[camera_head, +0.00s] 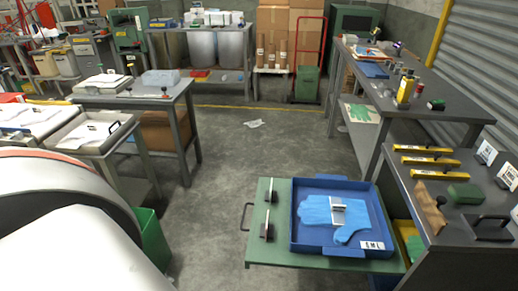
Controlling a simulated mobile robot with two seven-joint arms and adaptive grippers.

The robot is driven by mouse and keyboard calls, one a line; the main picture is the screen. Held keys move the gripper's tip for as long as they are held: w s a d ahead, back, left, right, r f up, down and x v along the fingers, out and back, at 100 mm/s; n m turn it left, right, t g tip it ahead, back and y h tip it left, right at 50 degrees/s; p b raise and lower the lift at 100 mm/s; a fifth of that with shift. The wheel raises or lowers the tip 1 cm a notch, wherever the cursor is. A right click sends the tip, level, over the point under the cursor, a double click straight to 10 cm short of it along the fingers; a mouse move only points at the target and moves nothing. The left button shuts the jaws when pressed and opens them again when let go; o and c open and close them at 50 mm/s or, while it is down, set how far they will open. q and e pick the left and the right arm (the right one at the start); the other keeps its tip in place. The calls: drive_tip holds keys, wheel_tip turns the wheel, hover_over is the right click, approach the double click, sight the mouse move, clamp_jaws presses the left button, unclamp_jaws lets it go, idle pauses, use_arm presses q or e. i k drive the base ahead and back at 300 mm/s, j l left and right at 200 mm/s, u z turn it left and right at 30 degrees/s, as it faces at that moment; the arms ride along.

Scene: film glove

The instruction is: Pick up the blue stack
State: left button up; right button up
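The blue stack (316,211) looks like flat blue gloves lying in a blue tray (297,236). A pale clip or band (338,212) sits across its middle, and one rounded blue part (352,232) reaches toward the tray's front right. The tray has raised walls and a white label on its front right. It rests on a green pull-out board (262,252) at the lower middle. Neither of my grippers is in view.
Two black handles (268,219) stand on the board left of the tray. A dark bench (455,232) with yellow bars (430,161) and a green block (466,193) stands close on the right. A green bin (152,238) is at left. The central floor is mostly clear.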

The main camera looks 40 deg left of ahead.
sight(351, 217)
drive_tip(key=k+j+u, duration=0.2)
drive_tip(key=j, duration=0.25)
drive_tip(key=j+u, duration=0.2)
drive_tip(key=j, duration=0.25)
drive_tip(key=k+j+u, duration=0.15)
drive_tip(key=j, duration=0.35)
